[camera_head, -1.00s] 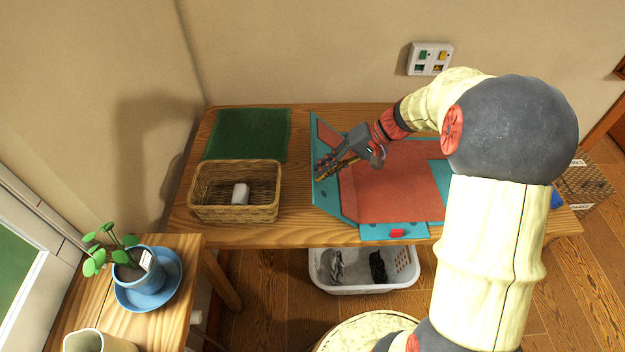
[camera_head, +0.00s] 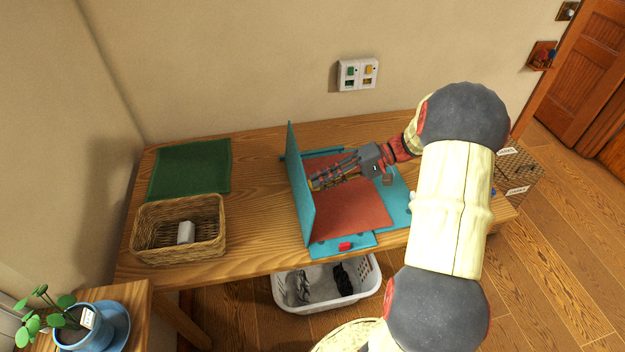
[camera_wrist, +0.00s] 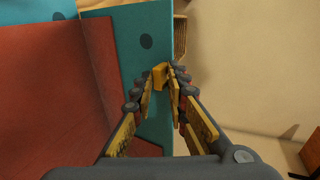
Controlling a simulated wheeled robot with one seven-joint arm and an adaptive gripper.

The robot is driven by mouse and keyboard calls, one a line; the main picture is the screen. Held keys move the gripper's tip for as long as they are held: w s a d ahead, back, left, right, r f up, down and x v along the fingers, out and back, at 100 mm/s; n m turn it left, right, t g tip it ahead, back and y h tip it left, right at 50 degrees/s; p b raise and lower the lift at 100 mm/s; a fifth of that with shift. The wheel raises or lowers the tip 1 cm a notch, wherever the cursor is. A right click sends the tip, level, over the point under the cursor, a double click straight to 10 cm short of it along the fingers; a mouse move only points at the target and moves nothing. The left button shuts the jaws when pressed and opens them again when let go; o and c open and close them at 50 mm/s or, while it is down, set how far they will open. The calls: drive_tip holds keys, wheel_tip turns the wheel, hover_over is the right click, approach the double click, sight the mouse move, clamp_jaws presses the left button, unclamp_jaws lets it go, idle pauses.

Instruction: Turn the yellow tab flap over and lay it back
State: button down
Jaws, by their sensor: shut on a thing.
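The teal folding board (camera_head: 395,198) lies on the wooden table with a red cloth (camera_head: 352,205) over its middle. Its left flap (camera_head: 300,185) stands up roughly on edge, its teal face showing. The yellow tab (camera_wrist: 160,75) is on the flap's edge in the wrist view, between my fingertips. My gripper (camera_head: 314,185) is shut on this tab, beside the right face of the raised flap. The front flap with a red tab (camera_head: 345,246) lies flat. My fingers mostly hide the yellow tab in the head view.
A wicker basket (camera_head: 150,253) holding a white item and a green cloth (camera_head: 190,168) occupy the table's left. A white laundry basket (camera_head: 318,304) stands below the front edge. A wall switch panel (camera_head: 357,74) is behind. Bare table lies left of the raised flap.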

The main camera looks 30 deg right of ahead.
drive_tip(key=shift+s+d+f, duration=0.35)
drive_tip(key=shift+d+f, duration=0.25)
drive_tip(key=shift+f, duration=0.05)
drive_tip(key=shift+s+d+f, duration=0.35)
drive_tip(key=shift+d+f, duration=0.25)
drive_tip(key=shift+s+d+f, duration=0.35)
drive_tip(key=shift+d+f, duration=0.25)
drive_tip(key=shift+f, duration=0.05)
drive_tip(key=shift+a, duration=0.1)
drive_tip(key=c, duration=2.1)
unclamp_jaws()
drive_tip(key=shift+c, duration=0.2)
drive_tip(key=o, duration=0.4)
drive_tip(key=shift+w+f, duration=0.15)
drive_tip(key=shift+w, duration=0.2)
drive_tip(key=shift+c, duration=0.3)
drive_tip(key=shift+c, duration=0.4)
drive_tip(key=shift+d, duration=0.2)
drive_tip(key=r+v, duration=0.1)
drive_tip(key=v, duration=1.1)
drive_tip(key=shift+w, duration=0.1)
